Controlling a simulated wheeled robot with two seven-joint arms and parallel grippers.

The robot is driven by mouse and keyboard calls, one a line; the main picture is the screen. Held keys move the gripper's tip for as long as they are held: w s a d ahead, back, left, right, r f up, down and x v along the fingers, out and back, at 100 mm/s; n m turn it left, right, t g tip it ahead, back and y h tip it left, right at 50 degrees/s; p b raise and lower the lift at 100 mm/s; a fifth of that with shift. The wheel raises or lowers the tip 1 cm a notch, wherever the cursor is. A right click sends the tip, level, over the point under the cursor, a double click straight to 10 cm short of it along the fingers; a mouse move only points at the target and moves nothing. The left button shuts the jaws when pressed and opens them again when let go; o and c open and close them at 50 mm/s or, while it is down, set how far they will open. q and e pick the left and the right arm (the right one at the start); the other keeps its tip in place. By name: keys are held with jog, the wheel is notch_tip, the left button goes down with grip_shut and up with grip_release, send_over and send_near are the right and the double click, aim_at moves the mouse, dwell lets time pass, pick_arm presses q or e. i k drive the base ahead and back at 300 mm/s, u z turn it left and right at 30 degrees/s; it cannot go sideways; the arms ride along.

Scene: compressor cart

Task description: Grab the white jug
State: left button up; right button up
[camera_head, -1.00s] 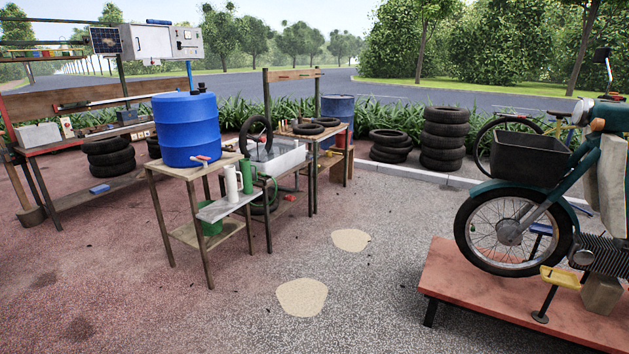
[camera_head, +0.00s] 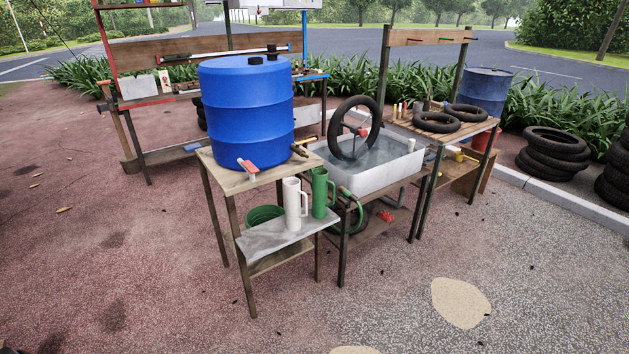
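The white jug (camera_head: 292,204) is a tall, narrow cylinder with a handle on its right side. It stands upright on a grey shelf (camera_head: 262,240) at the front of a wooden stand. A green jug (camera_head: 320,192) of similar shape stands just to its right, very near it. Neither of my grippers shows in the head view.
A big blue barrel (camera_head: 246,112) stands on the wooden stand (camera_head: 229,180) above the shelf. A green bucket (camera_head: 264,215) sits behind the shelf. A water basin (camera_head: 376,178) with a tire is at right. Open ground lies in front.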

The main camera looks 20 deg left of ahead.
aim_at(292, 191)
jog(key=u, duration=0.05)
jog(key=i, duration=1.3)
jog(key=u, duration=0.05)
